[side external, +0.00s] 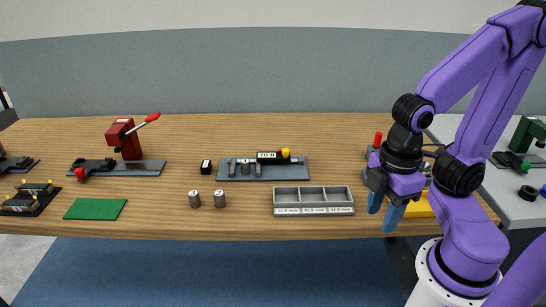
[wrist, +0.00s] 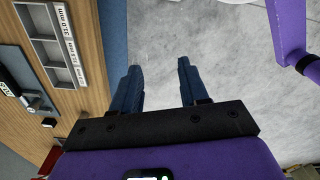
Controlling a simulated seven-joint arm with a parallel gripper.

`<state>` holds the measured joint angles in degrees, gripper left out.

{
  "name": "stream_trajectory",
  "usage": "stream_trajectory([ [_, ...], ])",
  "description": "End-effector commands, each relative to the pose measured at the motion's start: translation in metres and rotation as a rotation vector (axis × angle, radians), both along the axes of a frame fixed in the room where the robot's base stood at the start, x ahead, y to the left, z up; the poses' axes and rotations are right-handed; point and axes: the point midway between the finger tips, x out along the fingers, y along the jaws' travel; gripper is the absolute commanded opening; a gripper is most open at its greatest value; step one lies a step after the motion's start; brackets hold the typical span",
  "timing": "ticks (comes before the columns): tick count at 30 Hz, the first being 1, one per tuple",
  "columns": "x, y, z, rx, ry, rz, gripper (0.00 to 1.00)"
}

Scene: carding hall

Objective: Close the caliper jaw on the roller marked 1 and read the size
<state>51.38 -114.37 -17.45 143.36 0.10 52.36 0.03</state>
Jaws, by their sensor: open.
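The caliper (side external: 270,161) lies on a grey base plate (side external: 295,174) at the middle of the bench, with a yellow knob at its right end. Its display seems to read 70.8. A short grey cylinder (side external: 245,169) stands at the caliper's left part; its mark is not legible and I cannot tell whether the jaws touch it. Two grey rollers (side external: 194,199) (side external: 220,199) stand upright in front of the plate; the right one looks marked 2, the left mark is unclear. My gripper (side external: 385,212) is open and empty, right of the tray; the wrist view shows its blue fingers (wrist: 158,66) apart over floor.
A grey three-compartment tray (side external: 314,211) with size labels stands at the bench front; it also shows in the wrist view (wrist: 71,45). A black block (side external: 206,167), green mat (side external: 95,209) and red lever press (side external: 124,140) are left. A yellow object (side external: 420,208) is behind my gripper.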

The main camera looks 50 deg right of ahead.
Motion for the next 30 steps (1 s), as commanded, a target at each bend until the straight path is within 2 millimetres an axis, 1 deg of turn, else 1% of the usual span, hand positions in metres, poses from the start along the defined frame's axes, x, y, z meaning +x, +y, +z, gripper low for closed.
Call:
stream_trajectory([
  [13, 0.000, 0.000, 0.000, 0.000, 0.000, 0.000, 0.44],
  [14, 0.000, 0.000, 0.000, 0.000, 0.000, 0.000, 0.51],
  [15, 0.000, 0.000, 0.000, 0.000, 0.000, -0.001, 0.52],
  [17, 0.003, 0.002, 0.001, 0.000, 0.000, -0.009, 0.52],
  [19, 0.012, 0.007, 0.004, -0.001, 0.000, -0.031, 0.52],
  [20, 0.017, 0.009, 0.006, 0.000, -0.001, -0.045, 0.52],
  [23, 0.044, 0.021, 0.015, -0.004, 0.001, -0.110, 0.52],
  [26, 0.080, 0.032, 0.025, -0.005, 0.002, -0.192, 0.52],
  [27, 0.096, 0.035, 0.028, -0.006, 0.003, -0.224, 0.52],
  [29, 0.119, 0.037, 0.033, -0.008, 0.003, -0.272, 0.52],
  [30, 0.135, 0.038, 0.036, -0.008, 0.004, -0.305, 0.52],
])
